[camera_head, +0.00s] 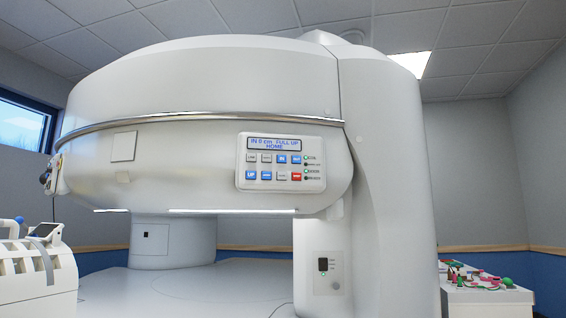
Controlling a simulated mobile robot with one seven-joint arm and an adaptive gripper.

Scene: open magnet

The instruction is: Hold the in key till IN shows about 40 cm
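The control panel (281,163) is on the front of the large white magnet housing (200,95). Its display (274,144) reads "IN 0 cm FULL UP HOME". Below the display are two rows of keys. The upper row has two grey keys at left and two blue keys at right, one of them (282,159) apparently labelled IN, though the small text is hard to read. The lower row has blue keys and a red key (296,177) at the right end. Indicator lights run down the panel's right side. My gripper is not in this view.
A white cart with a small screen (43,231) stands at the lower left. A white table (480,300) with coloured small items is at the lower right. A smaller panel (327,273) is on the magnet's pillar. The space in front of the control panel looks clear.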

